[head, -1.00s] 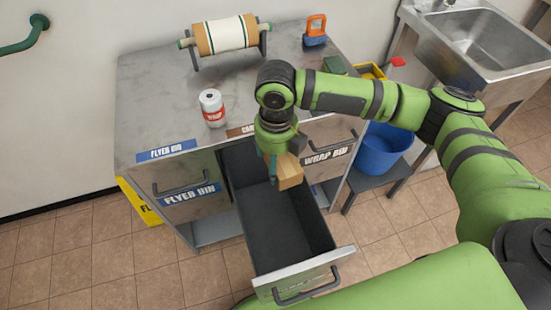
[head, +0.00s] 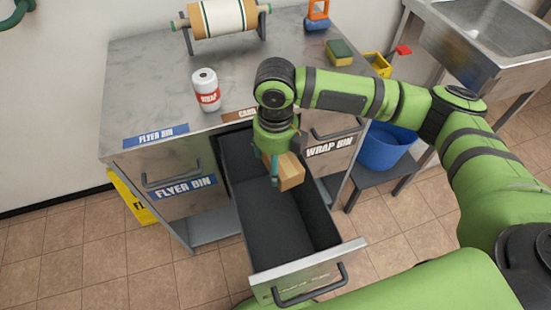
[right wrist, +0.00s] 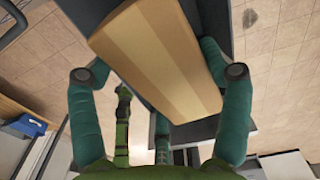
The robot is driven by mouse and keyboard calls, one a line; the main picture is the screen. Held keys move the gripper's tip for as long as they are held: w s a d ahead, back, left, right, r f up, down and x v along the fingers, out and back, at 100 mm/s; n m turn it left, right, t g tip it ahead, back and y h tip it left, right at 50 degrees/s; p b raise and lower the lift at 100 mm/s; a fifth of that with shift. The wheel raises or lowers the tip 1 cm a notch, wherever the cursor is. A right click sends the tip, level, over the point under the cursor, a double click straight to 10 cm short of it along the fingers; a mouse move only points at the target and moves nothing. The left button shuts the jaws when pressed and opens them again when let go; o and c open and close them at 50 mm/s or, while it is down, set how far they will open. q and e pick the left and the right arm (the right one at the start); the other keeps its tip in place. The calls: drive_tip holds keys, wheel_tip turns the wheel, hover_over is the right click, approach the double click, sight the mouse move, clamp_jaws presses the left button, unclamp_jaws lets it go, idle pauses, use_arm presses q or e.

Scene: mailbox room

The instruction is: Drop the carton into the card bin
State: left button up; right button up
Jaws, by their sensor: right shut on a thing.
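The carton (head: 291,172) is a small tan box with a lighter stripe. My right gripper (head: 275,172) is shut on it and holds it over the rear part of an open drawer. In the right wrist view the carton (right wrist: 158,58) sits tilted between the two teal fingers. The open drawer, the card bin (head: 309,273), has a dark, empty-looking interior and a metal front with a dark handle. A brown label (head: 238,115) starting with "CARD" is above it, partly hidden by my arm. My left gripper is not in view.
The closed flyer bin (head: 185,186) is left of the open drawer and the wrap bin (head: 330,146) right. On the counter stand a wrap can (head: 206,90), a paper roll (head: 222,17) and a sponge (head: 340,52). A blue bucket (head: 385,148) is at right.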

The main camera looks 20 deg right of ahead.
drive_tip(key=o, duration=1.1)
drive_tip(key=shift+r, duration=0.15)
wheel_tip(320, 180, up, 12)
